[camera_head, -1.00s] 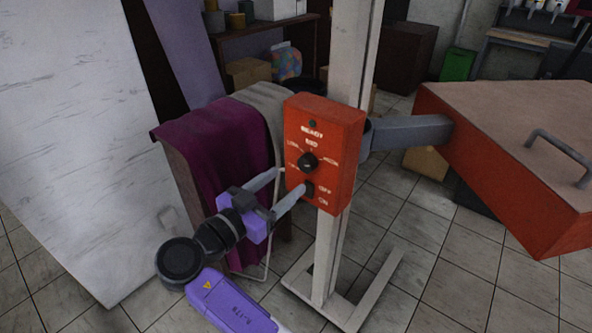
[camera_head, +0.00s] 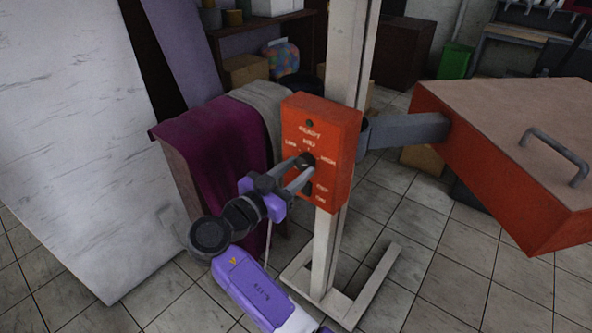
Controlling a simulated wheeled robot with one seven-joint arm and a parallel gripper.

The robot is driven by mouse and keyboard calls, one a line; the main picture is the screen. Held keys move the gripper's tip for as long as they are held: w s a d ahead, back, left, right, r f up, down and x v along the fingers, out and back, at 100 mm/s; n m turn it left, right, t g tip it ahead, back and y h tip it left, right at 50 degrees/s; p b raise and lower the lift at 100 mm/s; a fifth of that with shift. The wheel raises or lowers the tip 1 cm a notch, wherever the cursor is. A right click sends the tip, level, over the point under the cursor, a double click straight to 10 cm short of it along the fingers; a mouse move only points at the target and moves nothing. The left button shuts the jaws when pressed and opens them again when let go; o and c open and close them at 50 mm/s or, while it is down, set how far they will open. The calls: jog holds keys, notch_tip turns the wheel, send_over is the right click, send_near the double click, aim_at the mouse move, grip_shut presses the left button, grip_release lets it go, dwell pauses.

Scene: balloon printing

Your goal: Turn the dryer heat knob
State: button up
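The red-orange control box (camera_head: 343,122) is fixed to a pale upright post. Its face carries the black heat knob (camera_head: 308,160), with LOW, MID and HIGH marked around it. An OFF/ON switch position lies below, mostly hidden behind a finger. My gripper (camera_head: 306,168) has a purple body and two grey fingers, and comes in from the lower left. Its fingertips are at the knob, one on each side of it, and partly cover it. The fingers are apart by about the knob's width; whether they press on it I cannot tell. The knob's pointer direction is unclear.
The post (camera_head: 325,245) stands on a floor frame. A grey arm (camera_head: 408,132) joins it to a large orange dryer hood (camera_head: 480,160) at right. A maroon cloth (camera_head: 215,150) drapes over a stand behind my gripper. A white panel (camera_head: 75,130) leans at left.

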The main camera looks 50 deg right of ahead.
grip_shut()
